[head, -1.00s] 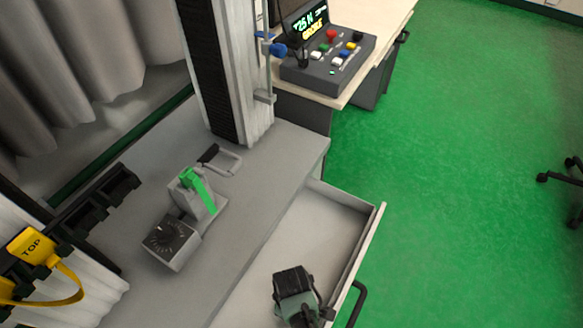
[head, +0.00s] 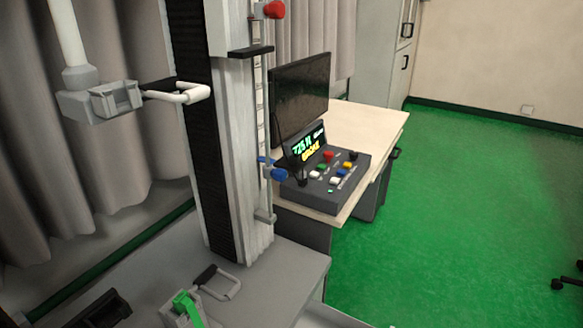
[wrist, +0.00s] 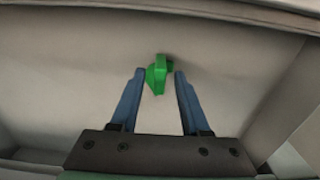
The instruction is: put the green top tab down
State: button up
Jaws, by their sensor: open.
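In the wrist view, a small green tab (wrist: 157,75) lies on the pale floor of what looks like the open drawer. My gripper (wrist: 160,73) is open above it, its two blue fingers spread to the left and right of the tab. Gaps show between the tab and both fingers, so it is not clamped. My gripper is outside the head view. A green lever-like part (head: 187,307) sits on a grey fixture at the bottom left of the head view.
Drawer walls (wrist: 285,90) rise around my gripper in the wrist view. In the head view, the tall column (head: 235,150) stands on the grey bench (head: 285,275). A control box (head: 325,185) and monitor (head: 300,95) stand on the desk behind.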

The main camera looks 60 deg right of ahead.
notch_tip(320, 180, up, 12)
jog(key=p, duration=0.3)
jog(key=shift+r, duration=0.1)
